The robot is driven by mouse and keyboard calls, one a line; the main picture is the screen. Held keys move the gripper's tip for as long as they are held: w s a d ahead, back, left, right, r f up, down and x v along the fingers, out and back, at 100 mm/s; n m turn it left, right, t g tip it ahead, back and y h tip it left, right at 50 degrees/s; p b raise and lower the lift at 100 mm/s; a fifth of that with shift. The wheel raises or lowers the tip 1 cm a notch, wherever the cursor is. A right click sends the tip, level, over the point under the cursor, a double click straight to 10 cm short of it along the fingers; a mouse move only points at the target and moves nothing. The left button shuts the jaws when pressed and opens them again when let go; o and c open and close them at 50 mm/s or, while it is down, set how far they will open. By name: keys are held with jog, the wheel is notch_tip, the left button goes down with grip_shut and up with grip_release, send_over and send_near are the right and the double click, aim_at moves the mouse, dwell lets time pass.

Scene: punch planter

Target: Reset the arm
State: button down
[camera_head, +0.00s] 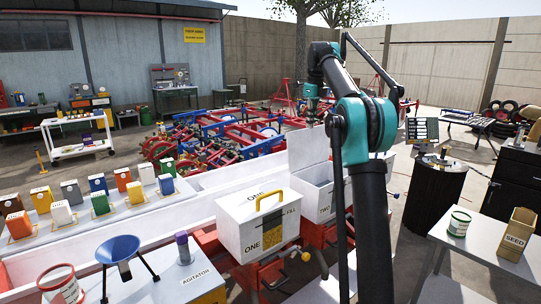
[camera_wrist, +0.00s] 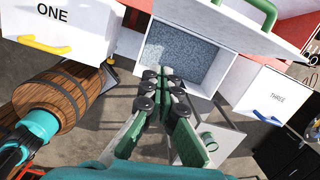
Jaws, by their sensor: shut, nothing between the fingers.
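My arm rises right of centre in the head view, bends at the top and reaches back down. My gripper (camera_wrist: 161,80) shows in the wrist view with its green fingers together and nothing between them. It points towards an open white box (camera_wrist: 150,50) with grey granular material inside, and appears apart from it. The box's lid (camera_wrist: 225,22), with a green handle, stands open. In the head view the open box (camera_head: 312,193) and its raised lid (camera_head: 308,147) are partly hidden by my arm. My fingertips are hard to make out there.
A closed box marked ONE (camera_head: 243,232) stands left of the open box. A box marked THREE (camera_wrist: 277,98) shows in the wrist view. A blue funnel (camera_head: 118,250) stands front left. A bench with a SEED box (camera_head: 517,236) is at right. A wooden barrel (camera_wrist: 60,98) is near my wrist.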

jog(key=s+d+f+n+t, duration=0.1)
jog(key=s+f+n, duration=1.2)
jog(key=s+f, duration=0.6)
jog(key=s+d+f+n+t, duration=0.2)
jog(key=s+f+n, duration=1.1)
jog(key=s+f, duration=0.6)
jog(key=s, duration=0.7)
jog(key=shift+n+h, duration=0.3)
